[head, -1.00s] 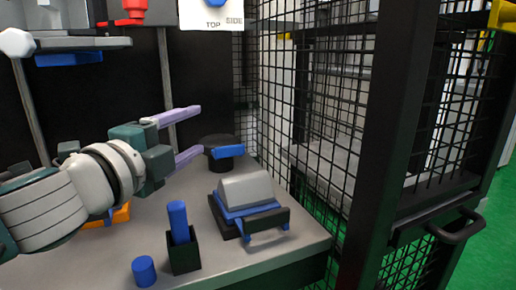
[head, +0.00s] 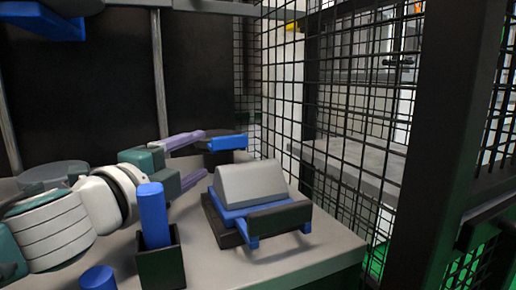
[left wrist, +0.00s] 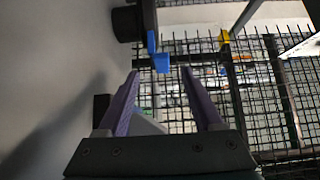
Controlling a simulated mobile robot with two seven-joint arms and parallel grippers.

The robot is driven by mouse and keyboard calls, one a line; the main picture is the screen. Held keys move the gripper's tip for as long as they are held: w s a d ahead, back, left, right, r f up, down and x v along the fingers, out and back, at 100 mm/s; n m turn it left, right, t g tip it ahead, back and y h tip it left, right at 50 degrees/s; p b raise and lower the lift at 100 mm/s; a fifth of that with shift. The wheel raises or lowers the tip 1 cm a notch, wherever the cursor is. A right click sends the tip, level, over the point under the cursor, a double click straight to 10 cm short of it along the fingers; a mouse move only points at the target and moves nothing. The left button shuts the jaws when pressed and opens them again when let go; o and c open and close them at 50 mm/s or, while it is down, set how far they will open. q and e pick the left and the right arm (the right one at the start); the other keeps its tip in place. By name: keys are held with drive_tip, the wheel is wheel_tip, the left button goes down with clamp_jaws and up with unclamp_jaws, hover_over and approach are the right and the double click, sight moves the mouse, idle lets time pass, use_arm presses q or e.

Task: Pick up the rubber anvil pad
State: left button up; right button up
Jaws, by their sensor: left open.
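A dark round piece (head: 218,158) with a blue tab (head: 228,143) stands at the back of the grey table; it looks like the rubber anvil pad, but I cannot be sure. My left gripper (head: 204,153) is open, its two purple fingers pointing at this piece and partly covering it in the head view. In the left wrist view, a blue block (left wrist: 161,63) appears between and beyond the fingertips (left wrist: 160,74). A dark piece (left wrist: 127,23) shows at the upper left there. Nothing is held. My right gripper is not in view.
A grey wedge-shaped block on a blue and black base (head: 247,190) sits right of my gripper. A black holder (head: 161,265) with a blue cylinder (head: 153,214) and a loose blue cylinder (head: 98,278) stand in front. A black mesh guard (head: 340,140) borders the table's right side.

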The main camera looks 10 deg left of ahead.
sight(222, 144)
use_arm(q)
drive_tip(key=shift+w+d, duration=0.15)
drive_tip(key=shift+w, duration=0.5)
drive_tip(key=w+b, duration=0.1)
drive_tip(key=w, duration=0.1)
drive_tip(key=w+d+b, duration=0.1)
drive_tip(key=b, duration=0.1)
drive_tip(key=shift+w+d, duration=0.1)
drive_tip(key=shift+w, duration=0.3)
drive_tip(key=shift+w+d+r, duration=0.1)
drive_tip(key=shift+w+r, duration=0.05)
drive_tip(key=shift+w, duration=0.4)
drive_tip(key=shift+c, duration=0.2)
drive_tip(key=shift+c, duration=0.8)
clamp_jaws()
